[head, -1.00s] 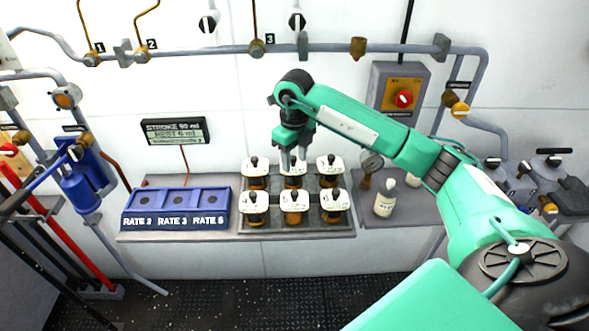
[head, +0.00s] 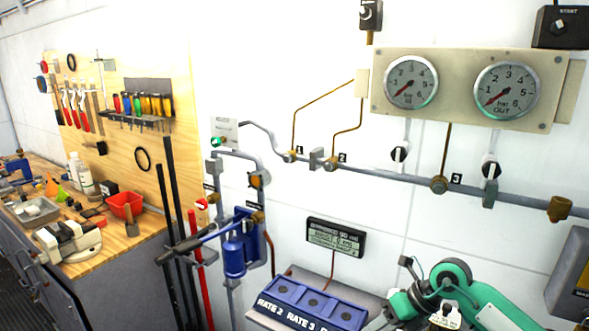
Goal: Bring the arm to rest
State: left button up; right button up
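My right arm (head: 487,300) comes in at the lower right of the head view. Its green and black wrist (head: 450,280) is bent beside the right end of the blue rack. The part around my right gripper (head: 402,303) is cut by the lower edge, so its fingertips do not show clearly. A white-topped jar (head: 445,317) with a black knob shows just below the wrist. I cannot tell whether it is held or standing. My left gripper is not in view.
The blue rack (head: 312,316) with the RATE labels stands on a shelf, below a small display (head: 336,238). Pipes (head: 395,180) and a gauge panel (head: 460,88) are on the wall. A wooden workbench (head: 100,255) with tools stands left.

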jog(key=s+a+r+m+t+y, duration=0.4)
jog(key=a+r+m+t+y, duration=0.3)
jog(key=a+r+y, duration=0.45)
jog(key=w+d+f+m+t+h, duration=0.1)
jog(key=d+f+m+t+h, duration=0.1)
jog(key=d+m+t+h, duration=0.6)
jog(key=d+f+m+t+h, duration=0.1)
jog(key=m+t+h, duration=0.35)
jog(key=m, duration=0.75)
jog(key=s+d+f+m+g+h, duration=0.4)
jog(key=d+f+m+h, duration=0.25)
jog(key=f, duration=0.25)
jog(key=s+f+m+g, duration=0.3)
jog(key=s+f+g, duration=0.4)
jog(key=s, duration=0.4)
jog(key=s+f+m+g, duration=0.2)
jog(key=s+f+g, duration=0.5)
jog(key=s, duration=0.5)
jog(key=s+f+x, duration=0.1)
jog(key=s+x, duration=0.2)
jog(key=x, duration=1.3)
jog(key=s+f+x, duration=0.1)
jog(key=s+x, duration=0.3)
jog(key=x, duration=1.2)
jog(key=s+d+f+g, duration=0.1)
jog(key=s+d+f, duration=0.2)
jog(key=s+f, duration=1.6)
